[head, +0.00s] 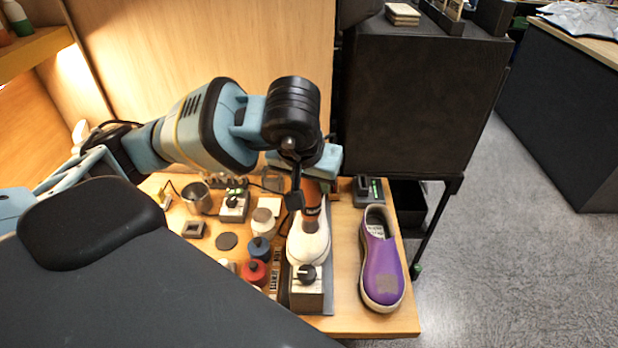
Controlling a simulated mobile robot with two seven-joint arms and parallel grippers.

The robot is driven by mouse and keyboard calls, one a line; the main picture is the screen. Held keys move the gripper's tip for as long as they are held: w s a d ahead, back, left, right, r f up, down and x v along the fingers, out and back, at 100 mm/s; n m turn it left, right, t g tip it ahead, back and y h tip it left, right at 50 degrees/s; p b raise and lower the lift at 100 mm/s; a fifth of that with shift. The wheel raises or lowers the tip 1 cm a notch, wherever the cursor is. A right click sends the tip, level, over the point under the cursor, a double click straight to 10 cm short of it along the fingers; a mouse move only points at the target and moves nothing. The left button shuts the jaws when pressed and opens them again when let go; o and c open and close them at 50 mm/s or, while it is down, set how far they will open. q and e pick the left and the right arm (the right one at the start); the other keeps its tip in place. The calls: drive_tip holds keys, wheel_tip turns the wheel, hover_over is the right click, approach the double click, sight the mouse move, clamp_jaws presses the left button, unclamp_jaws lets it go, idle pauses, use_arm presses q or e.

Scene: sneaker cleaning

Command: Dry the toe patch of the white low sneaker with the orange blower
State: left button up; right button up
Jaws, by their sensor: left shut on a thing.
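The white low sneaker (307,249) stands on the wooden table, its rounded end toward me. My left gripper (309,178) is above its far part, mostly hidden by my own wrist. It is shut on the orange blower (313,196), which hangs with its dark nozzle down over the sneaker. I cannot tell whether the nozzle touches the shoe. No separate patch can be made out on the white toe. My right gripper is not in view.
A purple slip-on shoe (382,266) stands to the right, near the table edge. A box with a black knob (307,274) is just in front of the sneaker. Blue (259,250) and red (253,272) containers and a metal cup (197,198) crowd the left.

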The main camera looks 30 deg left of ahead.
use_arm(q)
drive_tip(key=shift+w+d, duration=0.25)
drive_tip(key=shift+d, duration=0.1)
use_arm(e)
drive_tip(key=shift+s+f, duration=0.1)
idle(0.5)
